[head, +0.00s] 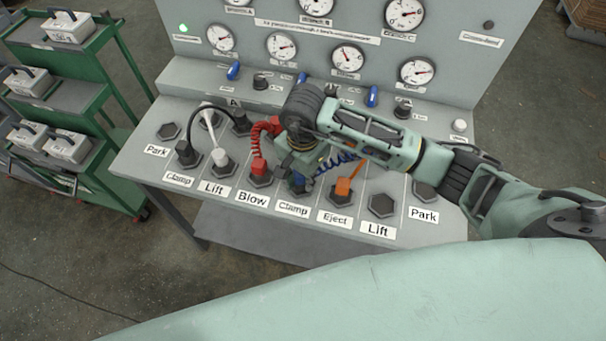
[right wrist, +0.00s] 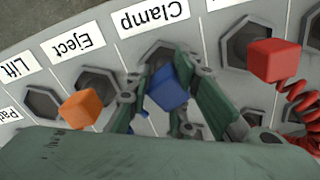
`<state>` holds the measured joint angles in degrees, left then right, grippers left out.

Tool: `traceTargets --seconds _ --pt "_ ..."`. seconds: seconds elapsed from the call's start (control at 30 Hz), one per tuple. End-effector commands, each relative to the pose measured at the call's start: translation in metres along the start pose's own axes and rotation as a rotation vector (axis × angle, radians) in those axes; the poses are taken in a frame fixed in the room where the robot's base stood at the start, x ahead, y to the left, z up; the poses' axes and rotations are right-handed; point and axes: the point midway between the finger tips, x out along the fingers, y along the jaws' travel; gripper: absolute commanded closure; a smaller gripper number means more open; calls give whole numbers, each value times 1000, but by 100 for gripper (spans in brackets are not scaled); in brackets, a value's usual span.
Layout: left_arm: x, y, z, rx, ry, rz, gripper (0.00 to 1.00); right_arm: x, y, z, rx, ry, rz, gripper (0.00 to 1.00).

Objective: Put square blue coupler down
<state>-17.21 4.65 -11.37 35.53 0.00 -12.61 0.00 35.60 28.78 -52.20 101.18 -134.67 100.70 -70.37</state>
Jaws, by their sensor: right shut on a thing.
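The square blue coupler (right wrist: 168,88) sits between the fingers of my right gripper (right wrist: 165,100) in the right wrist view. My right gripper (head: 300,172) is shut on it over the right-hand "Clamp" station of the panel. The hexagonal Clamp socket (right wrist: 158,56) shows partly behind the coupler. I cannot tell whether the coupler touches the socket. In the head view, the gripper mostly hides the coupler, and its blue coiled hose (head: 336,162) shows to the right. My left gripper is not in view.
A red coupler (head: 258,168) with a red coil stands at Blow, left of the gripper. An orange coupler (head: 342,188) stands at Eject, to its right. White (head: 220,157) and black (head: 184,150) couplers stand further left. The right Lift socket (head: 382,205) is empty.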

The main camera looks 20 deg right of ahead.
Motion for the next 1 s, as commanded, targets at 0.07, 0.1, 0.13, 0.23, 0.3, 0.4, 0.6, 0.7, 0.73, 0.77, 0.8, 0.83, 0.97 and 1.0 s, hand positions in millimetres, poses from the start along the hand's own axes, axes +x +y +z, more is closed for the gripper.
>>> traceTargets --seconds 0.07,0.1,0.13,0.23,0.3,0.4,0.6,0.7,0.73,0.77,0.8,0.83,0.97,1.0 --pt "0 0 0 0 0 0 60 0 0 0 0 0 -1 100" --pt "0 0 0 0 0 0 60 0 0 0 0 0 -1 100" --pt "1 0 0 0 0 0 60 0 0 0 0 0 -1 100" --pt "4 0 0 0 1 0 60 3 0 0 0 0 -2 100" --pt "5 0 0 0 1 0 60 3 0 0 0 0 -1 78" --pt "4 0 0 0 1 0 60 2 0 0 0 -1 -1 69" --pt "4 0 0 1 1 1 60 2 0 0 0 -1 -1 61" --pt "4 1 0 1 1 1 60 2 0 0 0 -1 -1 61" --pt "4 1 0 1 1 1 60 2 0 0 0 -1 -1 61" --pt "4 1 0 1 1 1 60 2 0 0 0 -1 -1 61" --pt "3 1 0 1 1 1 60 1 0 0 0 -1 -1 61" --pt "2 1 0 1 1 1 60 0 0 0 0 -1 0 61" --pt "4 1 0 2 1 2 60 -9 -1 -1 -1 2 -4 61" --pt "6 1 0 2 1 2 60 -15 -2 -1 -2 2 -6 61"
